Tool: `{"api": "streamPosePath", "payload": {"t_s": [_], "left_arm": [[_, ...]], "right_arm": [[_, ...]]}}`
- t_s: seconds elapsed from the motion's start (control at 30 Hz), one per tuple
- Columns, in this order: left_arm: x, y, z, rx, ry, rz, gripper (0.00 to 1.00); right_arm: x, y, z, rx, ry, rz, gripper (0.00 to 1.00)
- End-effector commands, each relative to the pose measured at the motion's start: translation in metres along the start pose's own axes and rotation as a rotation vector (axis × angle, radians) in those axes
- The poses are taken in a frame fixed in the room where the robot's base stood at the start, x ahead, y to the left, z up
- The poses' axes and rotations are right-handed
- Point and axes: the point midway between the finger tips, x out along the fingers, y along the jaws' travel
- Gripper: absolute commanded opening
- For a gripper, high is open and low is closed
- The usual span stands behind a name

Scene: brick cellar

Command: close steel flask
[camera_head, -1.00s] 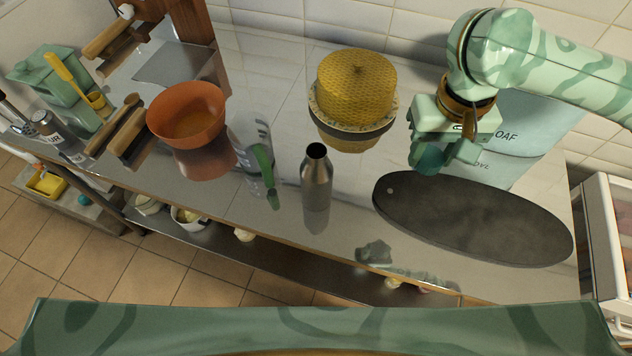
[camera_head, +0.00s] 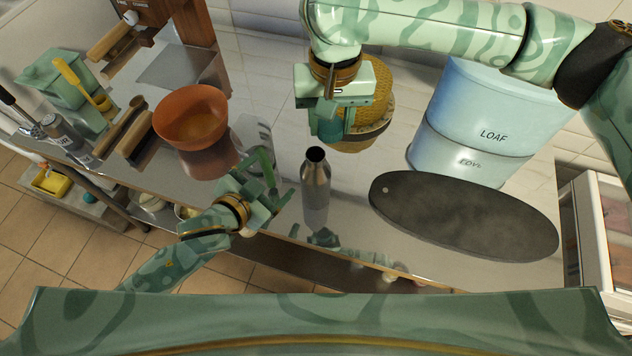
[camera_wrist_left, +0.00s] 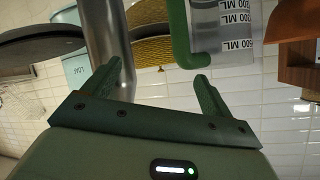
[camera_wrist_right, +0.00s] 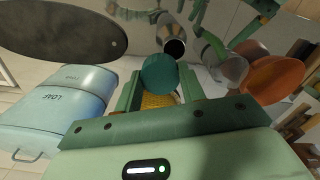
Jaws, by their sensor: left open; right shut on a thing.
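The steel flask (camera_head: 316,190) stands upright on the counter with its dark mouth open. It also shows in the left wrist view (camera_wrist_left: 106,38) and the right wrist view (camera_wrist_right: 178,38). My right gripper (camera_head: 330,128) is shut on a round teal lid (camera_wrist_right: 160,75), held above and behind the flask, apart from its mouth. My left gripper (camera_head: 274,184) is open, just left of the flask at body height. In the left wrist view the flask is near the left fingertip, not clearly between the fingers; I cannot tell whether they touch.
A clear measuring jug (camera_wrist_left: 224,28) with a green handle stands close behind my left gripper. An orange bowl (camera_head: 192,116) is further left. A yellow woven container (camera_head: 377,92) is behind my right gripper. A dark oval board (camera_head: 465,215) and blue bins (camera_head: 488,115) are right.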

Motion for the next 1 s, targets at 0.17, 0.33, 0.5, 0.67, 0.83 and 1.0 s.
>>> {"api": "streamPosePath", "payload": {"t_s": [0.17,0.33,0.5,0.67,0.83,1.0], "left_arm": [[-0.001,0.018,-0.03,-0.028,0.22,0.249,0.85],[-0.02,0.014,-0.016,-0.105,0.267,0.455,0.85],[-0.03,0.01,-0.006,-0.154,0.263,0.528,0.85],[-0.031,0.01,-0.005,-0.159,0.263,0.534,0.85],[-0.03,0.01,-0.006,-0.159,0.264,0.533,0.85],[-0.021,0.016,-0.01,-0.16,0.266,0.534,0.85]], "right_arm": [[-0.005,-0.013,-0.002,-0.005,0.005,0.005,0.19],[-0.007,-0.021,-0.003,-0.008,0.008,0.008,0.19],[-0.007,-0.024,-0.003,-0.009,0.009,0.008,0.19],[-0.007,-0.024,-0.003,-0.009,0.009,0.009,0.19],[-0.007,-0.024,-0.003,-0.009,0.009,0.009,0.19],[-0.007,-0.024,-0.003,-0.009,0.009,0.009,0.19]]}}
